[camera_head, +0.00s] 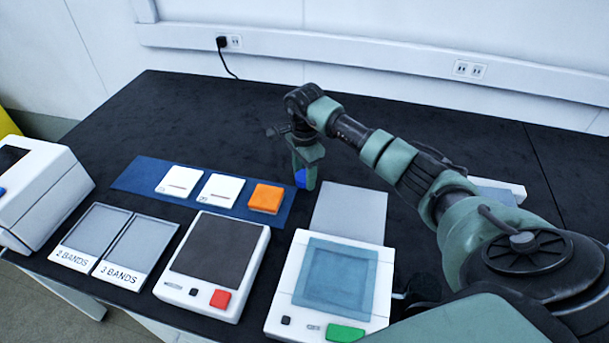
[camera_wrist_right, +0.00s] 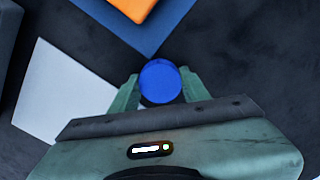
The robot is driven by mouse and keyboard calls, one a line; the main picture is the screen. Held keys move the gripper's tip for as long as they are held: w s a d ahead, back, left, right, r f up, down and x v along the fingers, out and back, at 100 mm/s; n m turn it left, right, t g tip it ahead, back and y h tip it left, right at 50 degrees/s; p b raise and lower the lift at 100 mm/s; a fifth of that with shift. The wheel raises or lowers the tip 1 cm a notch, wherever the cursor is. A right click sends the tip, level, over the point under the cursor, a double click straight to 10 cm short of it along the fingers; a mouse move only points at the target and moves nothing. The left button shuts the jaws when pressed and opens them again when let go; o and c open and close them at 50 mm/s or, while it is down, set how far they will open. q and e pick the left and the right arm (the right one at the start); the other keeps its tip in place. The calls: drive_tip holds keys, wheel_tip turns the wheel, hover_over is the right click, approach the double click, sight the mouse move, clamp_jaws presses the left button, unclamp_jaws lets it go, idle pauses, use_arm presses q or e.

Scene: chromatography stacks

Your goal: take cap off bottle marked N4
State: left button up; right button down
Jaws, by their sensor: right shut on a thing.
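My right gripper (camera_head: 305,180) is shut on a round blue cap (camera_wrist_right: 160,81), which sits between its two green fingers in the right wrist view. In the head view only a small blue patch of the cap (camera_head: 300,178) shows between the fingers, just right of the blue mat. Whatever is below the cap is hidden, so I cannot tell whether a bottle is attached. No N4 marking can be read. My left gripper is not in view.
A blue mat (camera_head: 135,178) bears two white blocks and an orange block (camera_head: 266,198). Two white devices (camera_head: 250,240) (camera_head: 285,290) and two band trays (camera_head: 90,232) stand in front. The black table behind is clear.

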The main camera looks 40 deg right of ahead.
sight(304, 176)
drive_tip(key=c, duration=0.9)
unclamp_jaws()
drive_tip(key=shift+s+a+f, duration=0.1)
drive_tip(key=shift+s+f, duration=0.15)
drive_tip(key=shift+f, duration=0.25)
drive_tip(key=shift+c, duration=0.2)
drive_tip(key=shift+o, duration=1.2)
drive_tip(key=shift+a+f, duration=0.1)
drive_tip(key=shift+f, duration=0.05)
drive_tip(key=shift+r+p, duration=0.35)
drive_tip(key=shift+p, duration=0.05)
wheel_tip(304, 176, up, 13)
drive_tip(key=shift+w, duration=0.25)
